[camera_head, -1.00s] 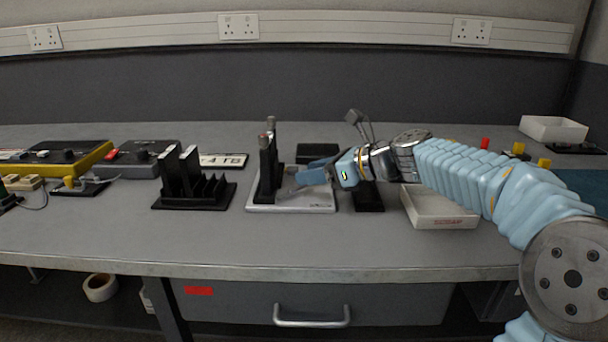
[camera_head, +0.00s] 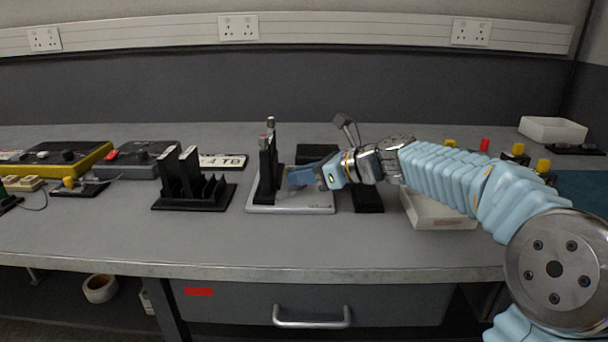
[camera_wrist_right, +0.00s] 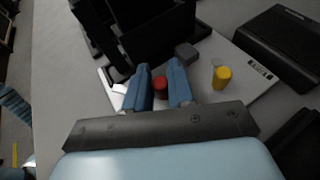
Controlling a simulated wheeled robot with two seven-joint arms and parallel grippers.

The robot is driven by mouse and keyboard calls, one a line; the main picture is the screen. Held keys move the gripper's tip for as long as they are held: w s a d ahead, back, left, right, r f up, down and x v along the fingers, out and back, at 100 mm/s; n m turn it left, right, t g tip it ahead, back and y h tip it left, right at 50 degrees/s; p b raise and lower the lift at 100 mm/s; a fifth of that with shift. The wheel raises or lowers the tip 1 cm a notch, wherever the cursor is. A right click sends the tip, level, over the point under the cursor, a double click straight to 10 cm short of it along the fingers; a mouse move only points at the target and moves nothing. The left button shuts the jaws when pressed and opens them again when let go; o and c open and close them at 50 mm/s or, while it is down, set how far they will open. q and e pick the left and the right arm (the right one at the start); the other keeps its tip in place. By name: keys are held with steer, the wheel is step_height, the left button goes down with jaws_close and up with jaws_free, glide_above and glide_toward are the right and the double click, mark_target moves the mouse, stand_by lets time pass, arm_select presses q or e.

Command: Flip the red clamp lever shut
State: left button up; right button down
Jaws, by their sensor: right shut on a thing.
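My right gripper (camera_head: 296,179) reaches in from the right over the light base plate (camera_head: 292,208) of a fixture with tall black uprights (camera_head: 266,170). In the right wrist view my two blue fingers (camera_wrist_right: 161,82) stand either side of a round red piece (camera_wrist_right: 160,87), which looks like the end of the red clamp lever. The fingers are shut on it. Most of the lever is hidden between and below the fingers. A yellow knob (camera_wrist_right: 222,77) stands on the same plate, right of the fingers. My left gripper is not in view.
A black slotted rack (camera_head: 196,196) stands left of the fixture. A black box (camera_head: 317,153) lies behind it. A white tray (camera_head: 437,213) is under my right forearm. The bench in front of the fixture is clear.

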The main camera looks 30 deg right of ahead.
steer(key=m+t+h+p, duration=0.1)
steer(key=h, duration=0.1)
steer(key=s+m+h+p, duration=0.1)
steer(key=m+h+p, duration=0.1)
steer(key=shift+s+r+m+t, duration=0.2)
steer(key=shift+m+t, duration=0.1)
steer(key=shift+t, duration=0.1)
steer(key=m+h, duration=0.1)
steer(key=m+h+p, duration=0.1)
steer(key=h, duration=0.1)
steer(key=shift+s+f+p, duration=0.15)
steer(key=shift+s+p, duration=0.1)
steer(key=shift+p, duration=0.05)
steer(key=shift+s+a+f+m+h, duration=0.1)
steer(key=shift+s+m+h, duration=0.05)
steer(key=shift+m+h, duration=0.6)
steer(key=shift+s+a+m+h, duration=0.1)
steer(key=shift+s+m+h, duration=0.05)
steer(key=shift+m+h, duration=0.55)
steer(key=c, duration=1.1)
jaws_free()
steer(key=shift+o, duration=0.2)
steer(key=v, duration=1.4)
